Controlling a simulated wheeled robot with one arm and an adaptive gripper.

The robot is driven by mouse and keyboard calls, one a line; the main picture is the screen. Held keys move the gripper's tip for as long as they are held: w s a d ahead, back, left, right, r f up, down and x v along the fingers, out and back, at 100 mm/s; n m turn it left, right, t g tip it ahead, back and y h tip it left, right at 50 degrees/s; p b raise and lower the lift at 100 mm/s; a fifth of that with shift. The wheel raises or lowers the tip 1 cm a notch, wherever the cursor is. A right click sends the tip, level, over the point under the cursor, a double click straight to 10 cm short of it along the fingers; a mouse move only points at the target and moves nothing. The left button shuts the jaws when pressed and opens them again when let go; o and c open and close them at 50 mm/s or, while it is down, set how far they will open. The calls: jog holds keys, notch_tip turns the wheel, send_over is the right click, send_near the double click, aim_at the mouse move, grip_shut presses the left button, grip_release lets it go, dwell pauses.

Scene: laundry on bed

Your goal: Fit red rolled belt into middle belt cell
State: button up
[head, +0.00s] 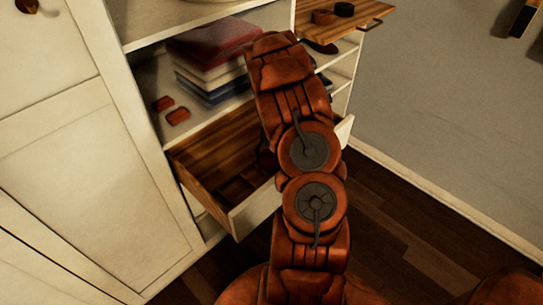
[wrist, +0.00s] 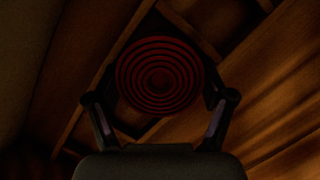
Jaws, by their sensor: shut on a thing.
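The red rolled belt (wrist: 158,76) is a round dark-red coil in the wrist view. My gripper (wrist: 160,98) is shut on it, with one finger on each side. The belt is over the wooden dividers (wrist: 186,27) of the drawer and covers part of the cells behind it. I cannot tell its height or which cell lies directly under it. In the head view the open drawer (head: 215,153) has a wooden inside and small divided cells (head: 236,189) near its front. There my arm hides the gripper and the belt.
Folded clothes (head: 208,62) are stacked on the shelf above the drawer. Two small reddish items (head: 170,109) lie left of them. A pulled-out wooden board (head: 358,22) at upper right holds a brown coil (head: 323,16) and a black coil (head: 344,9). The floor right of the drawer is clear.

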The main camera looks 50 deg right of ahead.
jog(key=shift+f, duration=0.1)
jog(key=o, duration=1.3)
jog(key=shift+c, duration=0.2)
jog(key=v, duration=1.2)
